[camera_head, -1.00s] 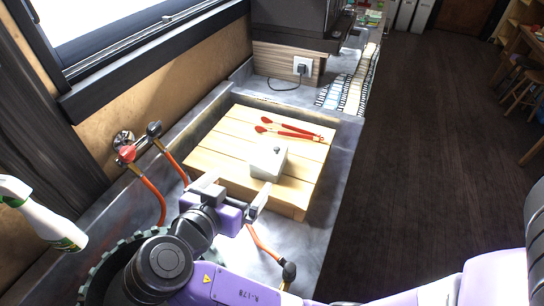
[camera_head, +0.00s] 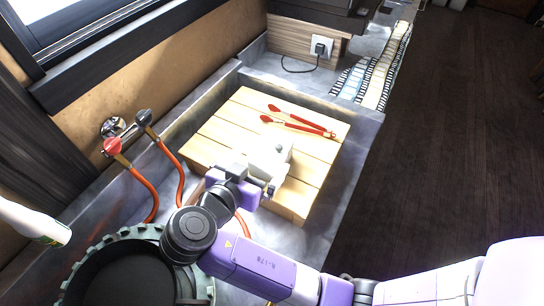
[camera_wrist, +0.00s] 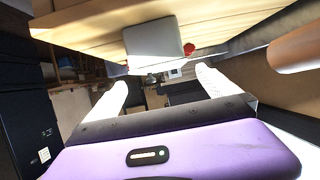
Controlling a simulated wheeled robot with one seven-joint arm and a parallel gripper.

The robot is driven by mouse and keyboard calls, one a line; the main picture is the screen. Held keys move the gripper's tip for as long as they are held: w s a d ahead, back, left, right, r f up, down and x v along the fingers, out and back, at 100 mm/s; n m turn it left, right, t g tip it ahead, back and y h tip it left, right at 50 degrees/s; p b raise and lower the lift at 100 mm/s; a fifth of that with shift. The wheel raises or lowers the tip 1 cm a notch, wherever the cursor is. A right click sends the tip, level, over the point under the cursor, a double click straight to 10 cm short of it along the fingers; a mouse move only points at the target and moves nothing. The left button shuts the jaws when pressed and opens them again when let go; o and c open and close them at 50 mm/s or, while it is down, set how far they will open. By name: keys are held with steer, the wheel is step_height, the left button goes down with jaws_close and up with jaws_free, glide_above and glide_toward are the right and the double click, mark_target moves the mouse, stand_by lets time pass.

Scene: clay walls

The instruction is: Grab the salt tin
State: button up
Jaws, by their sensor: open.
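In the wrist view the tin (camera_wrist: 153,45) is ahead of the fingers, at the top middle. My gripper (camera_head: 255,178) is open, at the near side of the tin, and hides its lower near part in the head view. In the wrist view my two pale fingers (camera_wrist: 161,77) are spread apart with nothing held. I cannot tell whether a finger touches the tin.
Red-handled tongs (camera_head: 298,122) lie behind the tin on the platform. Red-orange hoses run from a wall tap (camera_head: 113,147) at the left. A dark round pot (camera_head: 125,275) stands at the lower left. A white bottle (camera_head: 35,222) is at the left edge. Dark floor is open at right.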

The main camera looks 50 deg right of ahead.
mark_target(261, 167)
steer(key=f, duration=0.1)
steer(key=d+f, duration=0.1)
steer(key=f, duration=0.1)
steer(key=shift+w+d+f, duration=0.1)
steer(key=shift+w+d, duration=0.05)
steer(key=shift+d, duration=0.15)
steer(key=shift+p+x, duration=0.55)
steer(key=shift+x, duration=2.3)
steer(key=shift+w+f, duration=0.1)
steer(key=c, duration=1.5)
